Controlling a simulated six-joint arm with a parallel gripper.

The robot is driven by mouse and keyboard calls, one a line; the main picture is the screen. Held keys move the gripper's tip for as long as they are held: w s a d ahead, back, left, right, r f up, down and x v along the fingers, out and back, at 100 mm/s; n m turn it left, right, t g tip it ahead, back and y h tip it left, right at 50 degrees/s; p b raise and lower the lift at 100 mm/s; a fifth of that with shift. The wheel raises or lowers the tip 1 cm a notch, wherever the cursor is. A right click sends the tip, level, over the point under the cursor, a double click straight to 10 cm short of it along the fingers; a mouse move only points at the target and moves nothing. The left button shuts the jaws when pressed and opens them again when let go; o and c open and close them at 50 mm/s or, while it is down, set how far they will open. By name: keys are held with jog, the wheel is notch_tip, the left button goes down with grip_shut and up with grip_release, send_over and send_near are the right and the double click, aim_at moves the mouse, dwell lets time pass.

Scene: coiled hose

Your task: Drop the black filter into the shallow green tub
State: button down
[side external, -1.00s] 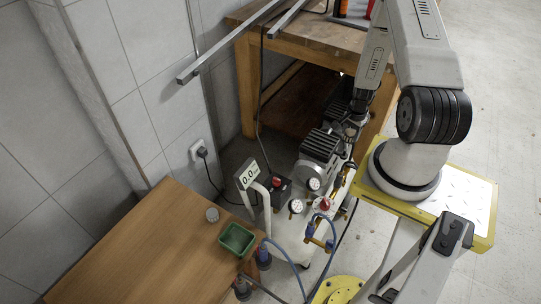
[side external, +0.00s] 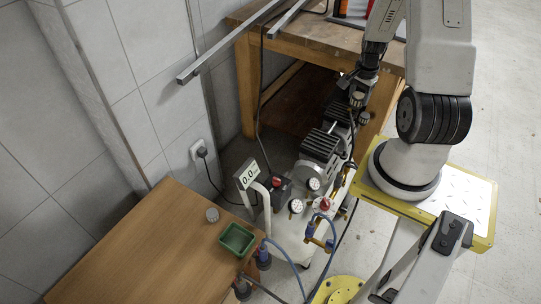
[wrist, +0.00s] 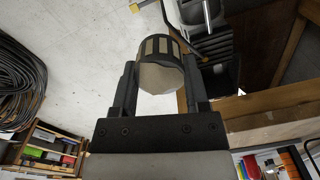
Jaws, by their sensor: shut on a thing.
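The black filter (wrist: 160,62) is a short cylinder with a black cage and pale panels. In the wrist view my gripper (wrist: 160,78) is shut on its sides, with one finger on each side. In the side external view my gripper (side external: 358,95) hangs in front of the wooden bench, above the compressor; the filter is too small to make out clearly there. The shallow green tub (side external: 237,239) sits upright on the brown table at the lower left, well apart from my gripper. It looks empty.
A small grey round piece (side external: 212,215) lies on the table (side external: 150,250) beside the tub. The compressor (side external: 320,150), with gauges, a display (side external: 248,175) and blue hoses, stands between gripper and table. The wooden bench (side external: 248,90) is behind. In the wrist view, coiled black hose (wrist: 18,85) shows at left.

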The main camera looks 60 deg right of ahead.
jog(key=w+a+n, duration=0.4)
jog(key=w+a, duration=1.2)
jog(key=a, duration=0.3)
jog(key=w+a+n, duration=0.1)
jog(key=a+n, duration=0.4)
jog(key=a, duration=1.9)
notch_tip(320, 180, down, 22)
jog(key=shift+a+r, duration=0.25)
jog(key=shift+a, duration=0.05)
jog(key=shift+f, duration=0.15)
jog(key=shift+f, duration=2.85)
